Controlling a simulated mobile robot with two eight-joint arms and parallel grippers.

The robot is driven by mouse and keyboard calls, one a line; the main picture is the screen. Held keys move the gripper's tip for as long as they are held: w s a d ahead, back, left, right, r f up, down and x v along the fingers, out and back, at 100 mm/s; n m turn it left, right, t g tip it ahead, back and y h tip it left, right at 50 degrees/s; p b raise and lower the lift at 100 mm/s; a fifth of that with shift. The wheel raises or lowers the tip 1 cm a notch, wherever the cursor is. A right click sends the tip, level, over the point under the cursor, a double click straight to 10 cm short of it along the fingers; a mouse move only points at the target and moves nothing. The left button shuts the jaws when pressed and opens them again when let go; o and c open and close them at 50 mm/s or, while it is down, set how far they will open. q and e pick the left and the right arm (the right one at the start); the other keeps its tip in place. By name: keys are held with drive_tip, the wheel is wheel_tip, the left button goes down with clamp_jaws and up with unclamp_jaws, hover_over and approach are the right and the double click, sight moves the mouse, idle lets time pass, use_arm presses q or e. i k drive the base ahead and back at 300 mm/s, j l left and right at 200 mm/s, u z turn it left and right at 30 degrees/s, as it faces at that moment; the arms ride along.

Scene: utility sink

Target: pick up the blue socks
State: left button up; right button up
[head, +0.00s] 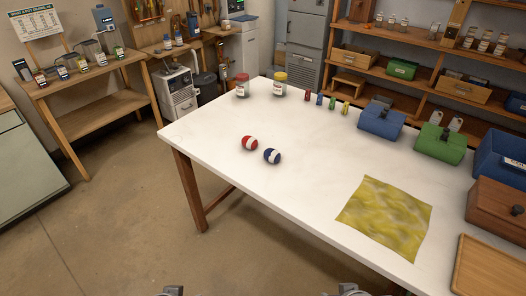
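A rolled pair of blue socks (272,156) with a white band lies on the white table (320,160) near its front-left edge. A matching red and white roll (249,143) lies just to its left and a little farther back, close beside it. My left gripper (173,291) shows only as a small piece at the bottom edge, over the floor and well short of the table. My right gripper (350,289) is also mostly cut off at the bottom edge, far from the socks. The fingers of both are too cropped to read.
A yellow cloth (387,216) lies flat at the table's right. Two jars (242,85), several small bottles, a blue toolbox (381,121) and a green toolbox (440,143) stand along the back. A wooden box (497,208) and board (488,268) are far right. The table around the socks is clear.

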sight(271, 156)
drive_tip(key=j+u, duration=0.1)
drive_tip(key=u, duration=0.2)
drive_tip(key=i+j+u, duration=0.15)
drive_tip(key=i+j, duration=0.15)
drive_tip(key=i, duration=0.2)
drive_tip(key=i+j+u, duration=0.2)
drive_tip(key=i, duration=0.3)
drive_tip(key=i+z, duration=0.1)
drive_tip(key=z, duration=0.35)
drive_tip(key=i+j+z, duration=0.1)
drive_tip(key=z, duration=0.35)
drive_tip(key=i+j+z, duration=0.1)
drive_tip(key=z, duration=0.4)
drive_tip(key=i, duration=0.45)
